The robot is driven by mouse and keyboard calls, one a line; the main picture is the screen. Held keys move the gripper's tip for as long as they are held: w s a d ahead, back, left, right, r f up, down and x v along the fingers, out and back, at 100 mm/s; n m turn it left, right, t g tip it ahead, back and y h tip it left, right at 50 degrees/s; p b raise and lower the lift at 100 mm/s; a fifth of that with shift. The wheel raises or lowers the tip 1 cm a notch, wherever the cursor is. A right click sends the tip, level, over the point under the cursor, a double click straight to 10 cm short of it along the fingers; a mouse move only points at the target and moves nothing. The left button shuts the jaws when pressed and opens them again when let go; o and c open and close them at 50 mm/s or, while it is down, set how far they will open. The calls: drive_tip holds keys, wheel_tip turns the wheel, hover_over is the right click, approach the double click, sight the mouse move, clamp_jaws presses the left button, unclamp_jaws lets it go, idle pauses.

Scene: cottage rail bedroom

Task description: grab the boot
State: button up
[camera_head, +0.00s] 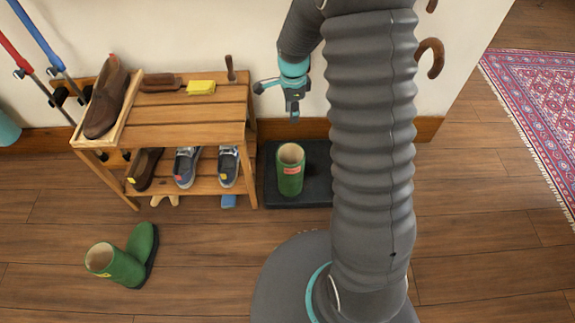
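One green boot (290,171) stands upright on a dark tray (318,195), its pale open top facing up and a reddish label on its front. Another green boot (124,256) lies on its side on the wooden floor at the left front, its opening to the left and its dark sole to the right. My gripper (277,103) hangs in the air near the wall, above and behind the upright boot in the picture. Its fingers look spread, with nothing between them, and it touches neither boot.
A wooden shoe rack (180,133) stands left of the tray, holding a brown shoe (105,98), a brush (161,82), a yellow sponge (201,87) and more shoes below. Red and blue poles lean at left. Floor is clear around the lying boot; a rug (545,105) lies right.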

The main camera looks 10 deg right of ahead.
drive_tip(key=m, duration=0.2)
hover_over(289, 144)
wheel_tip(289, 144, down, 12)
drive_tip(key=shift+f, duration=3.1)
clamp_jaws()
drive_tip(key=shift+w, duration=0.1)
